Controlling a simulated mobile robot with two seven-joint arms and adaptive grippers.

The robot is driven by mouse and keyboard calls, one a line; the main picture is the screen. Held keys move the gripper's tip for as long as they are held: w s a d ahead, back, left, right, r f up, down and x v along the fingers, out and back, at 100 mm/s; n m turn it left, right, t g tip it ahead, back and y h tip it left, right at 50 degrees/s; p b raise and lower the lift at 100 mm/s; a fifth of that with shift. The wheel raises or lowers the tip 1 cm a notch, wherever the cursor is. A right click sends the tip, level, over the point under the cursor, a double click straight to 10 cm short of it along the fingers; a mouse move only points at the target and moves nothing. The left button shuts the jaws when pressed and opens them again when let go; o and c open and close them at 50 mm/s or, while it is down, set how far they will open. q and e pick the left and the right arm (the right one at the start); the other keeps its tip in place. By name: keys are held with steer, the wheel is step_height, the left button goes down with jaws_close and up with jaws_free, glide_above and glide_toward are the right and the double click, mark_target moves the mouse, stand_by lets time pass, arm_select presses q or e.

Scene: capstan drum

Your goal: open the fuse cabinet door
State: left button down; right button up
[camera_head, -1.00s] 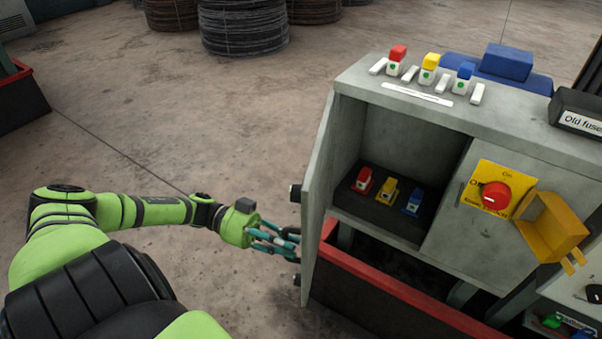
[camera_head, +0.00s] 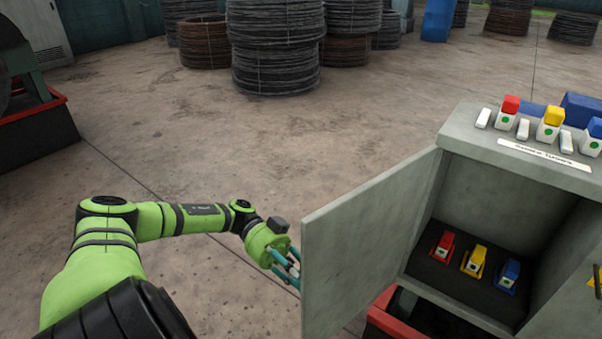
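The grey fuse cabinet (camera_head: 516,150) stands at the right, and its door (camera_head: 365,245) hangs open to the left on the cabinet's left side. Inside, red (camera_head: 443,244), yellow (camera_head: 474,260) and blue (camera_head: 507,274) fuses sit on a dark base. My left gripper (camera_head: 291,272) is at the door's left free edge. Its fingertips are partly hidden behind the door, so I cannot tell whether they hold a handle or are open. My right gripper is not in view.
Red, yellow and blue fuses (camera_head: 549,122) with white strips stand on the cabinet top. A red-edged base (camera_head: 385,318) is below. Wire coils (camera_head: 274,45) stand at the back, and a red-rimmed bin (camera_head: 40,135) is at the left. The floor between is clear.

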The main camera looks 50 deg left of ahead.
arm_select(q)
steer(key=shift+a+f, duration=0.1)
stand_by(0.3)
steer(key=c, duration=1.1)
jaws_free()
steer(key=a, duration=0.7)
steer(key=shift+a, duration=0.25)
steer(key=shift+w, duration=0.15)
